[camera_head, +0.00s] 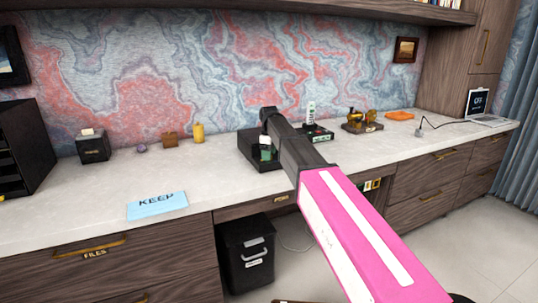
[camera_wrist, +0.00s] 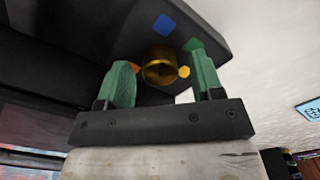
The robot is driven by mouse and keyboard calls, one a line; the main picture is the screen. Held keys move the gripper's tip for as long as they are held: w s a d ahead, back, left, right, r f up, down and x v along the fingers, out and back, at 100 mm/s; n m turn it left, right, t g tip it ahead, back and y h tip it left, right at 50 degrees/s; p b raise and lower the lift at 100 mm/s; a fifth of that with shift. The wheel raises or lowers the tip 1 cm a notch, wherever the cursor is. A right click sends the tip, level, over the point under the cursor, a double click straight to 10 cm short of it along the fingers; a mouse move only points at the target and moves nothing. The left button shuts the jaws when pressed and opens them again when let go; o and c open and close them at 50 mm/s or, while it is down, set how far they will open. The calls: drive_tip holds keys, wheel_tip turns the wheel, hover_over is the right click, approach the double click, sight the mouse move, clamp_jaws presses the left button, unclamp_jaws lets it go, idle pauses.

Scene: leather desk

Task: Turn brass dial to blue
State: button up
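The brass dial (camera_wrist: 160,66) sits on a dark panel (camera_wrist: 95,25) in the wrist view. A blue square mark (camera_wrist: 164,25) lies above it, an orange mark (camera_wrist: 136,68) to its left, and a yellow mark (camera_wrist: 184,71) to its right. A green patch near the right finger is partly covered. My gripper (camera_wrist: 159,56) is open, with one green finger on each side of the dial and gaps showing between. I cannot tell which mark the dial points to. In the head view my arm mostly hides the dial and its black unit (camera_head: 253,155).
To the right are a brass item on a base (camera_head: 361,124), an orange piece (camera_head: 399,116) and a laptop (camera_head: 482,106).

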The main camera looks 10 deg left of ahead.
wheel_tip(320, 180, up, 11)
idle(0.8)
drive_tip(key=shift+f, duration=0.15)
